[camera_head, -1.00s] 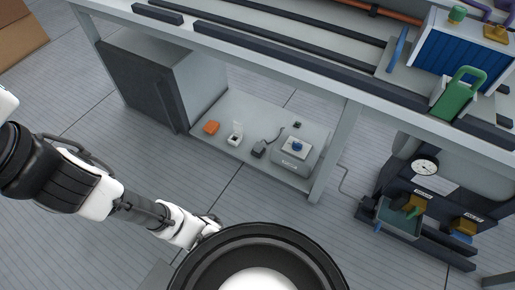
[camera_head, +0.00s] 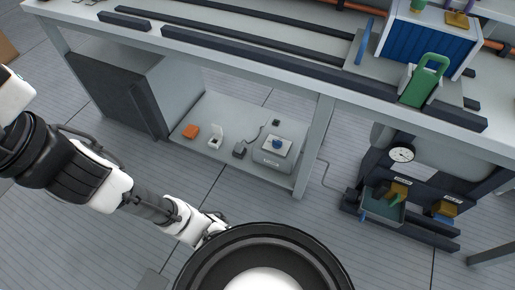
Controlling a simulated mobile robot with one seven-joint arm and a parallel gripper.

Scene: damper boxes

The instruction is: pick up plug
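A dark grey block with a cord (camera_head: 239,150), which looks like the plug, lies on the low shelf (camera_head: 222,110) under the workbench. Its cord curves up and right toward a grey device with a blue knob (camera_head: 277,144). A small dark piece (camera_head: 276,122) lies behind that device; I cannot tell what it is. My gripper (camera_head: 217,228) hangs over the floor in front of the shelf, apart from everything on it. My own round black part partly covers it, and its fingers are too small and hidden to read.
A grey cabinet (camera_head: 120,95) bounds the shelf at left, a table leg (camera_head: 313,145) at right. The front floor is clear.

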